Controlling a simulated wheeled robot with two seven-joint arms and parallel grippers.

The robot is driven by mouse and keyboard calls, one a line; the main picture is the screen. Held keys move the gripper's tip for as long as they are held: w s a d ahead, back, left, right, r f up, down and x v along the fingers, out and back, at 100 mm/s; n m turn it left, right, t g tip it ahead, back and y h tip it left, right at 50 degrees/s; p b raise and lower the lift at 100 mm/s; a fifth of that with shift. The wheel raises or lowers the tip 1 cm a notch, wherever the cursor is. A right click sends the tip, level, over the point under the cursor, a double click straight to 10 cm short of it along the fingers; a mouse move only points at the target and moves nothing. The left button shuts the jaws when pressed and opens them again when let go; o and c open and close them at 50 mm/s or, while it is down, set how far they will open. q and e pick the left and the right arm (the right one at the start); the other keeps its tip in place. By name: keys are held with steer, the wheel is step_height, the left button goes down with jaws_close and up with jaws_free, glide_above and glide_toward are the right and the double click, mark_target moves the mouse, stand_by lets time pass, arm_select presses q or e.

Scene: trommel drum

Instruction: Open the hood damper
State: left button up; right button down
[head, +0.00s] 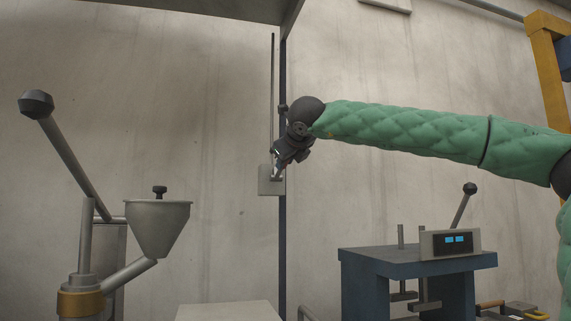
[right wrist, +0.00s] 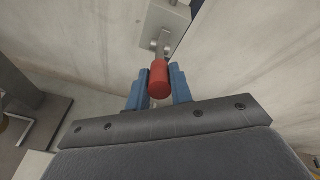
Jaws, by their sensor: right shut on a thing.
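The damper's handle has a red grip (right wrist: 159,80) on a short metal lever (right wrist: 163,44). The lever comes out of a pale plate (right wrist: 168,22), which also shows in the head view (head: 266,187) on a dark upright post. My right gripper (head: 278,170) reaches in from the right in the head view. In the right wrist view its blue fingers (right wrist: 158,88) are shut on the red grip, one on each side. A thin rod (head: 272,95) runs up from the plate towards the hood (head: 225,8). The damper flap itself is not visible. My left gripper is not in view.
A grey funnel (head: 157,225) and a long lever with a black knob (head: 36,104) stand at the left. A blue bench (head: 400,262) with a small display box (head: 450,242) stands at the lower right. The wall is close behind the plate.

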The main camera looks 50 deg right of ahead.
steer(key=shift+f, duration=0.3)
stand_by(0.5)
steer(key=c, duration=1.3)
jaws_free()
steer(key=shift+o, duration=0.2)
steer(key=shift+r, duration=0.1)
steer(key=shift+s+a+r, duration=0.2)
steer(key=shift+s+r, duration=0.05)
steer(key=shift+s, duration=0.15)
steer(key=v, duration=0.7)
steer(key=shift+f, duration=0.15)
